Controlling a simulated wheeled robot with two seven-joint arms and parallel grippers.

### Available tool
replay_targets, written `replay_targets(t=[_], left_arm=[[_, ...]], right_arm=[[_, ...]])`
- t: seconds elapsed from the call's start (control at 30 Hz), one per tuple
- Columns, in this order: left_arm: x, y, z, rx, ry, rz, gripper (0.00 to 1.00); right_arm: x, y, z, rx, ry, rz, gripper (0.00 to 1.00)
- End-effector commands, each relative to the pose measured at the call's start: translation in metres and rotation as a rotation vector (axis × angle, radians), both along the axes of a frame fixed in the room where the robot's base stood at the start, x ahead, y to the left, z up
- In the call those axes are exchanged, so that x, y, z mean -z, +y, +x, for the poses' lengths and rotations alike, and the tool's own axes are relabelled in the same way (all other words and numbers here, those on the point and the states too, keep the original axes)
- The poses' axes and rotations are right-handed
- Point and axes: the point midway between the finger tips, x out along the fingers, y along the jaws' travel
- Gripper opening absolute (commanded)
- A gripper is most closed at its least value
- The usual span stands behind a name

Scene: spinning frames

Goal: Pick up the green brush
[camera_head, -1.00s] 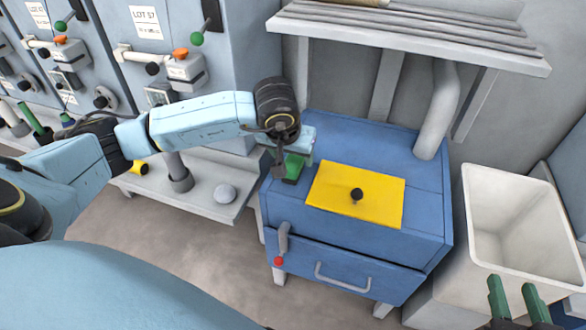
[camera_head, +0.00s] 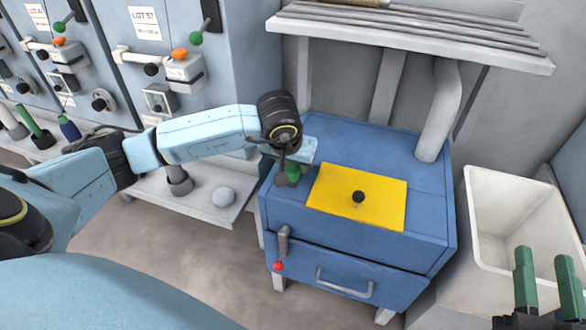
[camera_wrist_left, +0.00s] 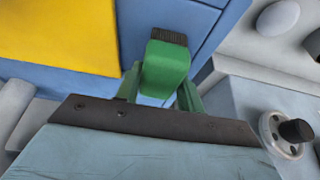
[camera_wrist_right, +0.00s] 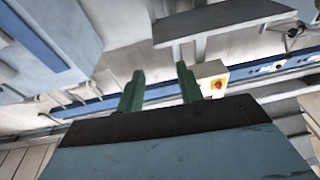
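The green brush (camera_wrist_left: 166,68), with dark bristles at its far end, is on the left part of the blue cabinet's top (camera_head: 340,140). In the head view the brush (camera_head: 293,172) is mostly hidden by my left gripper (camera_head: 290,176). In the left wrist view the brush lies between the two green fingers of my left gripper (camera_wrist_left: 160,88). Those fingers stand apart on either side of it; whether they touch it is unclear. My right gripper (camera_wrist_right: 158,88) is open and empty. In the head view it is at the lower right, in front of the white bin.
A yellow panel (camera_head: 340,205) with a black knob (camera_head: 358,197) lies right of the brush. A grey shelf (camera_head: 410,38) overhangs the cabinet's back. A white bin (camera_head: 482,215) stands at the right. Machines with levers (camera_head: 180,68) stand at the left.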

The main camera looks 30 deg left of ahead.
Motion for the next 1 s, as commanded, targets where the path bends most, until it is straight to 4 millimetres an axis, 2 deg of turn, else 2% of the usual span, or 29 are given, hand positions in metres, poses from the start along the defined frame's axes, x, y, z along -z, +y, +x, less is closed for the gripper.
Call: replay_targets(t=[0.03,0.13,0.17,0.57,0.77,1.0], left_arm=[[0.0,0.0,0.0,0.0,0.0,0.0,0.3],[0.0,0.0,0.0,0.0,0.0,0.0,0.17],[0.0,0.0,0.0,0.0,-0.001,0.0,0.15],[-0.005,0.0,0.0,0.0,-0.001,0.0,0.15],[-0.02,0.0,0.0,0.001,-0.001,0.001,0.15],[-0.053,0.0,0.001,0.0,-0.004,0.001,0.15]], right_arm=[[0.0,0.0,0.0,0.0,0.0,0.0,0.36],[0.0,0.0,0.0,0.0,0.0,0.0,0.36],[0.0,0.0,0.0,0.0,0.0,0.0,0.36],[0.003,0.0,0.001,0.001,0.026,-0.008,0.36],[0.027,-0.005,0.003,0.012,0.167,-0.052,0.36],[0.074,-0.016,-0.005,0.032,0.455,-0.136,0.36]])
